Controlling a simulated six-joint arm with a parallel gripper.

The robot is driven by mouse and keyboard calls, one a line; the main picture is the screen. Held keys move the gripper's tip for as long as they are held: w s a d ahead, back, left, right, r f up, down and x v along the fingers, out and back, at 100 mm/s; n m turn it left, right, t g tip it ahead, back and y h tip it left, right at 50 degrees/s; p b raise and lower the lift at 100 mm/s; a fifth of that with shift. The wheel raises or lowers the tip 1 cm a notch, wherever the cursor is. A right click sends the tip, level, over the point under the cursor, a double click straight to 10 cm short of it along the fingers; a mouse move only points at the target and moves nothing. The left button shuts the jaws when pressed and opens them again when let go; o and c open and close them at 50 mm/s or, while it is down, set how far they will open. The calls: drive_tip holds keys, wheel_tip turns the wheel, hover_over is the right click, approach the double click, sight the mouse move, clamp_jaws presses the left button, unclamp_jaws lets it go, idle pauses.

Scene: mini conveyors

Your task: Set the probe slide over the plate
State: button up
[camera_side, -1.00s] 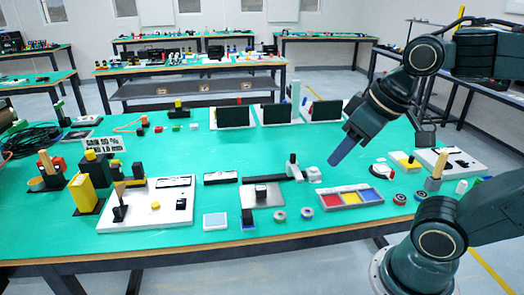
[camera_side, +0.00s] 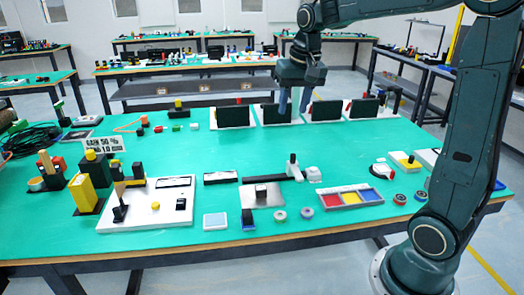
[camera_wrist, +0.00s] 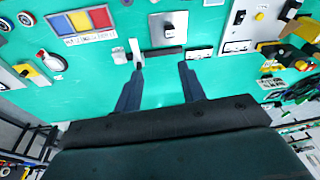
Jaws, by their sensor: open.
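The grey metal plate (camera_side: 250,193) lies flat near the front middle of the table, with a small black block on it. What seems to be the probe slide (camera_side: 293,170) is a dark upright post on a low base at the right end of a black rail, behind and right of the plate. In the wrist view the plate (camera_wrist: 158,24) is at the top middle, and the slide (camera_wrist: 136,52) is lower left of it, near my left fingertip. My gripper (camera_side: 294,106) is open and empty, above the table's back part, apart from both. Its two fingers also show spread in the wrist view (camera_wrist: 161,67).
A white block (camera_side: 314,174) sits just right of the slide. A red, yellow and blue tray (camera_side: 350,206) is further right. Black panels on white bases (camera_side: 234,116) line the back edge beside my gripper. The green table between them and the slide is mostly clear.

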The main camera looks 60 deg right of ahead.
drive_tip(key=w+d+f+m+g, duration=0.1)
drive_tip(key=w+d+f+m, duration=0.2)
drive_tip(key=w+d+f, duration=0.45)
drive_tip(key=m+g, duration=0.1)
drive_tip(key=m, duration=0.2)
hover_over(293, 154)
wheel_tip(293, 154, down, 5)
drive_tip(key=shift+y, duration=0.4)
drive_tip(key=shift+f, duration=0.1)
wheel_tip(293, 154, down, 14)
drive_tip(key=shift+r, duration=0.15)
clamp_jaws()
